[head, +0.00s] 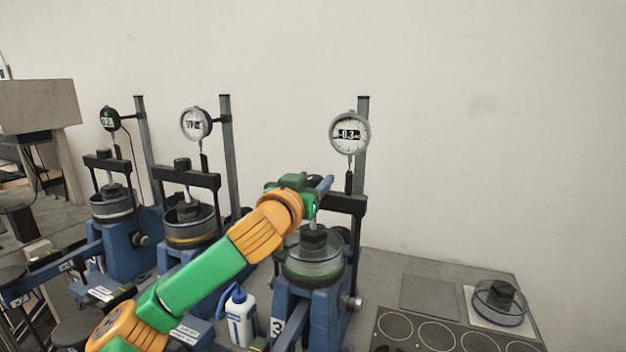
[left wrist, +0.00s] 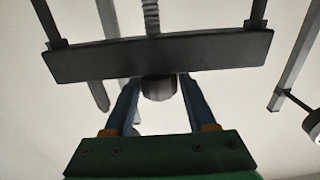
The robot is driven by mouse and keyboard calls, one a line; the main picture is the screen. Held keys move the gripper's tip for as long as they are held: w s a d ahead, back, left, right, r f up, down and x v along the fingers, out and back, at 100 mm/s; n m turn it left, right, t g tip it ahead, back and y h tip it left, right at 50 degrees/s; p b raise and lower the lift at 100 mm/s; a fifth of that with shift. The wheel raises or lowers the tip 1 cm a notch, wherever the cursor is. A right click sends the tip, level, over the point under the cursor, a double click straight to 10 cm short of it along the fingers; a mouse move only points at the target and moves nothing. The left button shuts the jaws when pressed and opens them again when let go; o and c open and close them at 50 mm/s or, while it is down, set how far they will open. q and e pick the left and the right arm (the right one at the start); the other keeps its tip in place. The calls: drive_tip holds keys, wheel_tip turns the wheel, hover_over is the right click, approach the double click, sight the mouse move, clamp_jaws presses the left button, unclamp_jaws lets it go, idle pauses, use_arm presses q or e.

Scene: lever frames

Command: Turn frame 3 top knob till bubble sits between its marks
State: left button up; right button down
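Frame 3 is the blue lever frame (head: 297,308) with the "3" plate on its front, the rightmost of the row. Its black crossbar (head: 345,203) is partly hidden by my left arm; it also spans the left wrist view (left wrist: 220,52). Its top knob (left wrist: 159,89) is a dark round piece against the crossbar in the left wrist view, and is hidden in the head view. My left gripper (head: 318,188) is at the crossbar. Its blue fingers (left wrist: 158,92) stand either side of the knob with thin gaps. I cannot make out the bubble or its marks. My right gripper is out of view.
A round dial (head: 349,133) reading about -0.3 stands on frame 3's post. Two similar frames (head: 190,225) stand to the left. A white bottle (head: 240,318) stands left of frame 3. A lidded dish (head: 500,300) sits at the right. The wall side is clear.

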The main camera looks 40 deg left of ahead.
use_arm(q)
drive_tip(key=shift+d, duration=0.1)
clamp_jaws()
drive_tip(key=shift+d+n+y, duration=0.1)
drive_tip(key=shift+n+y, duration=0.5)
drive_tip(key=shift+y, duration=0.3)
drive_tip(key=shift+n+g+y, duration=0.9)
drive_tip(key=shift+n+y, duration=0.1)
drive_tip(key=shift+y, duration=0.4)
